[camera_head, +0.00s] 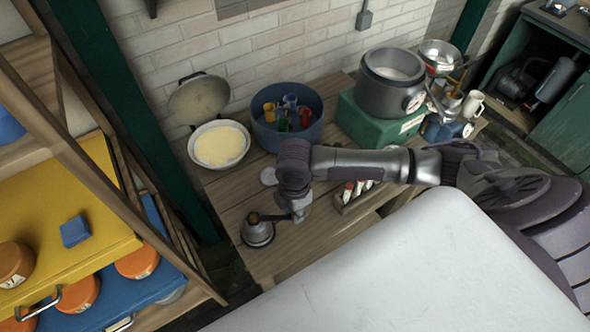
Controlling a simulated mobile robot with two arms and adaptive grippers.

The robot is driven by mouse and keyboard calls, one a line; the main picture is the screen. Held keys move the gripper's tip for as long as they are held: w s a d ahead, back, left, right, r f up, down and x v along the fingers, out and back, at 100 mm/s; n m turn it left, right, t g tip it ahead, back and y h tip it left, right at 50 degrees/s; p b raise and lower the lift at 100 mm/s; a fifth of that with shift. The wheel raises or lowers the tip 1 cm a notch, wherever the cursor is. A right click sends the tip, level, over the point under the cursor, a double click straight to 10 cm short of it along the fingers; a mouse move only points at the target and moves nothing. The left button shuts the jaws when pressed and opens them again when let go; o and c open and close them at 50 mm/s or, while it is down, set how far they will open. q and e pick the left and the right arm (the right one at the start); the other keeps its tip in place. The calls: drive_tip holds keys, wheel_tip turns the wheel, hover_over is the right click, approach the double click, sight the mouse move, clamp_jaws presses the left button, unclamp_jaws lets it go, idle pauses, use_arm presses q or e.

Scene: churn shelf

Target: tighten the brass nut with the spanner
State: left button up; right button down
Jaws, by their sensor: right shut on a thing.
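My right arm reaches in from the right over the wooden bench. Its gripper (296,208) points down at the bench's left front part and is shut on a thin dark bar, which looks like the spanner (277,217). The bar runs left from the fingers to a small brownish piece, likely the brass nut (253,217), on top of a rounded metal fitting (258,235). The bar's end appears to meet the nut, but whether it fits around it is too small to tell. My left gripper is not in view.
A blue tub (262,133) with coloured cups and a cream-filled bowl (219,146) stand behind the gripper. A large metal pot (390,88) sits on a green box (352,121). A small rack of bottles (357,192) is beneath my arm. Shelving (60,140) stands left.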

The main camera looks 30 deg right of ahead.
drive_tip(key=shift+r, duration=3.05)
